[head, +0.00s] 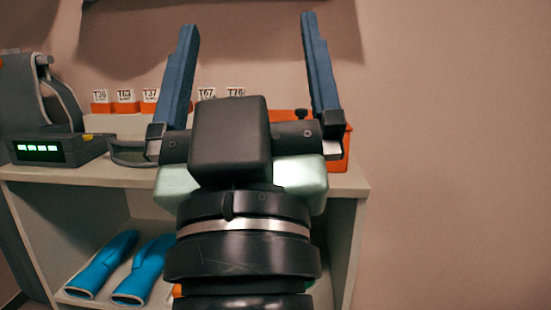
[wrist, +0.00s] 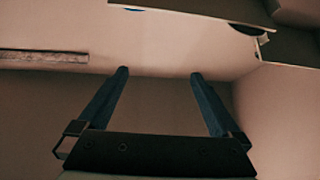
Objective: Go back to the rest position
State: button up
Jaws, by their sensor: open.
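My gripper (head: 248,50) is open and empty in the head view. Its two blue fingers point up and stand wide apart in front of the wall. It is raised in front of the shelf unit and hides part of the top. In the wrist view my gripper (wrist: 158,75) also shows open, with nothing between its fingers.
The shelf unit (head: 350,185) carries a grey device with a lit green display (head: 40,149), an orange bin (head: 346,150) and several labelled orange holders (head: 125,107). Blue gloves (head: 143,270) lie on the lower shelf. Bare wall fills the right side.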

jog(key=s+d+r+m+p, duration=0.1)
jog(key=r+p, duration=1.8)
jog(key=r, duration=0.1)
jog(key=s+d+r+m+t+h+p, duration=0.1)
jog(key=s+r+p, duration=0.1)
jog(key=r+p, duration=1.6)
notch_tip(320, 180, up, 3)
jog(key=shift+f+p, duration=0.15)
jog(key=shift+p, duration=0.25)
